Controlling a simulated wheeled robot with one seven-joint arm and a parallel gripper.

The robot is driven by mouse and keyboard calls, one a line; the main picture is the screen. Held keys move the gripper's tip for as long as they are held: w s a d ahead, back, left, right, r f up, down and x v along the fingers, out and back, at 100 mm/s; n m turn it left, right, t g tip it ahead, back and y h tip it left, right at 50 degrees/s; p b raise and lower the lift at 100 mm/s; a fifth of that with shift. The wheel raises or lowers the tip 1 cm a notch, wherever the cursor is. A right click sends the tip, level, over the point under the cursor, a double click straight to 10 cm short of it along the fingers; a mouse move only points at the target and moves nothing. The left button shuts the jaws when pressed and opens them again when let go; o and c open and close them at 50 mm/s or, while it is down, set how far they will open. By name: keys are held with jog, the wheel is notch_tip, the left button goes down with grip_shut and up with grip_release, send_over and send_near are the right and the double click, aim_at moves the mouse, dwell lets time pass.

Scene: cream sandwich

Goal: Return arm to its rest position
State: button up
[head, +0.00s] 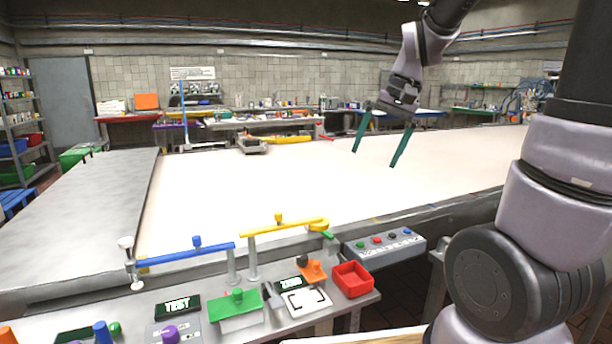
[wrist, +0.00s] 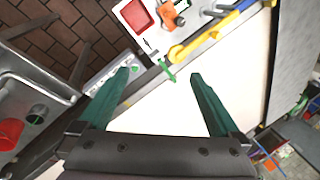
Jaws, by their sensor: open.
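My gripper (head: 374,158) hangs in the air above the big white table (head: 220,200), its two green fingers spread apart with nothing between them. In the wrist view my gripper (wrist: 163,75) also shows open and empty, with the white table top (wrist: 165,112) below. My arm rises from the right side of the head view and bends over so that the gripper points down. The gripper touches nothing that I can see.
A small bench with a red tray (head: 352,279), a button box (head: 385,242), and blue (head: 190,255) and yellow (head: 285,229) bars stands at the table's near edge. In the wrist view a red cup (wrist: 10,133) lies far left. The table's middle is clear.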

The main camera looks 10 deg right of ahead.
jog(key=s+d+r+t+h, duration=0.1)
jog(key=s+r+t, duration=0.4)
jog(key=s, duration=0.5)
jog(key=shift+s+d+r, duration=0.35)
jog(key=shift+d+r, duration=0.05)
jog(key=shift+r, duration=0.6)
